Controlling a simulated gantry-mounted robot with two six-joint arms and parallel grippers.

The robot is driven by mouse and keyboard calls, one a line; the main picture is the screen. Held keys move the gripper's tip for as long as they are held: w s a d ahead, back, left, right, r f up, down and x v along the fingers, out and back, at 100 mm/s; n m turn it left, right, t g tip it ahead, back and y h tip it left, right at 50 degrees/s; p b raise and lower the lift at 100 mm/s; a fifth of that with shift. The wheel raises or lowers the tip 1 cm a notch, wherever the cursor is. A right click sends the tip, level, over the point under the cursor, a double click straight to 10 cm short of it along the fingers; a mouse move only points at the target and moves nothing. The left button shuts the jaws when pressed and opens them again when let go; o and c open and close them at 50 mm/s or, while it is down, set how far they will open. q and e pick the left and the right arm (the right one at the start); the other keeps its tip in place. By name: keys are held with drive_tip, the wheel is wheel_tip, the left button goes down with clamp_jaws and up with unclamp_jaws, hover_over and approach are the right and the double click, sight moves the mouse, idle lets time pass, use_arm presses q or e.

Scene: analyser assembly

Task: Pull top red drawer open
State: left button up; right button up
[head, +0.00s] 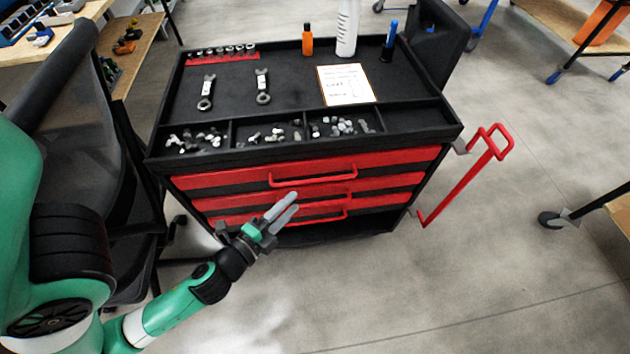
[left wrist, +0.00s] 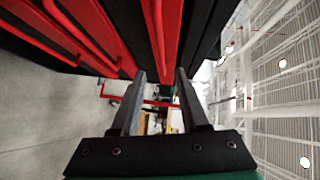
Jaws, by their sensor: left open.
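The top red drawer (head: 228,177) is the uppermost of several red drawers in the black tool cart (head: 450,133). It looks shut, flush with the drawers below. Its red bar handle (head: 312,176) runs across the front. My left gripper (head: 287,207) is open and empty, in front of the lower drawers, below and left of the top handle in the head view. In the left wrist view, the open fingers (left wrist: 158,85) point along the cart front, with red drawer fronts (left wrist: 85,30) at the upper left. I cannot tell there which drawer is which. My right gripper is out of view.
The cart top holds two wrenches (head: 207,92), a paper sheet (head: 345,85), bottles (head: 347,30) and trays of small parts. A red side handle (head: 468,175) sticks out at the cart's right. A dark chair (head: 75,110) stands close on the left. The floor in front is clear.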

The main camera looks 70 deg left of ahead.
sight(313, 182)
use_arm(q)
drive_tip(key=p+x, duration=0.2)
drive_tip(key=x, duration=0.8)
drive_tip(key=shift+w+a+p, duration=0.2)
drive_tip(key=shift+w+p, duration=0.1)
clamp_jaws()
idle(0.8)
